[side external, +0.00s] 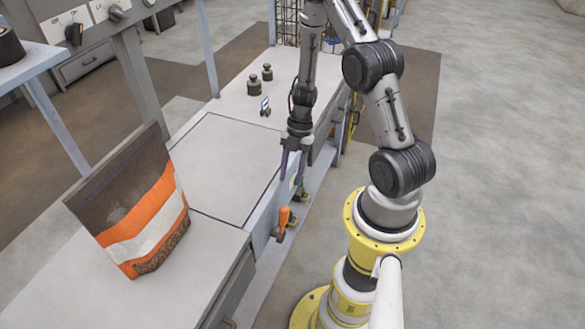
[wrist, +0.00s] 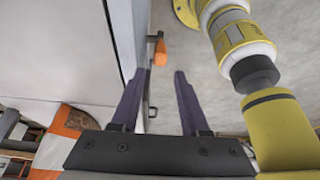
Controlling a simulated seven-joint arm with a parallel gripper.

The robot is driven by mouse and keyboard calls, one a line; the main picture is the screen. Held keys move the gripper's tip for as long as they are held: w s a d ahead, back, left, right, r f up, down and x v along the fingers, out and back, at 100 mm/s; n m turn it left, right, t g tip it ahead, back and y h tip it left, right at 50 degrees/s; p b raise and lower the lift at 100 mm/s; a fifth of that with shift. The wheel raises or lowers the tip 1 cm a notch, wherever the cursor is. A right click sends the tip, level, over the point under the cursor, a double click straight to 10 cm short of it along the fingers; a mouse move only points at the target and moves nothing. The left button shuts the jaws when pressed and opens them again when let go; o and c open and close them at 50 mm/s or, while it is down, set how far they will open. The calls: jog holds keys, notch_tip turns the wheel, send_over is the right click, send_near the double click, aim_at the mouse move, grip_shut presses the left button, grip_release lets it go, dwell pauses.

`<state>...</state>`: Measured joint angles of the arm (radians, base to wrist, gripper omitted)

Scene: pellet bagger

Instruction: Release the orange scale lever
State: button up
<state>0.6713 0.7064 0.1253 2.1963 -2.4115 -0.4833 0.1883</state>
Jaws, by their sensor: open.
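In the wrist view the lever (wrist: 161,50) shows beyond the fingertips, near the bench edge. My gripper (side external: 293,181) is open and empty, pointing down above the lever and farther along the bench edge. In the wrist view its two dark purple fingers (wrist: 164,73) are spread apart, with the lever ahead of the gap and not between them. The lever's lower end is partly unclear.
A brown, orange and white pellet bag (side external: 135,205) stands tilted on the bench (side external: 75,290). The flat scale plate (side external: 215,165) is bare. Two dark weights (side external: 260,78) and a small display (side external: 265,106) stand at the far end. My yellow base stands right of the lever.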

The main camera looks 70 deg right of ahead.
jog(key=shift+v, duration=0.8)
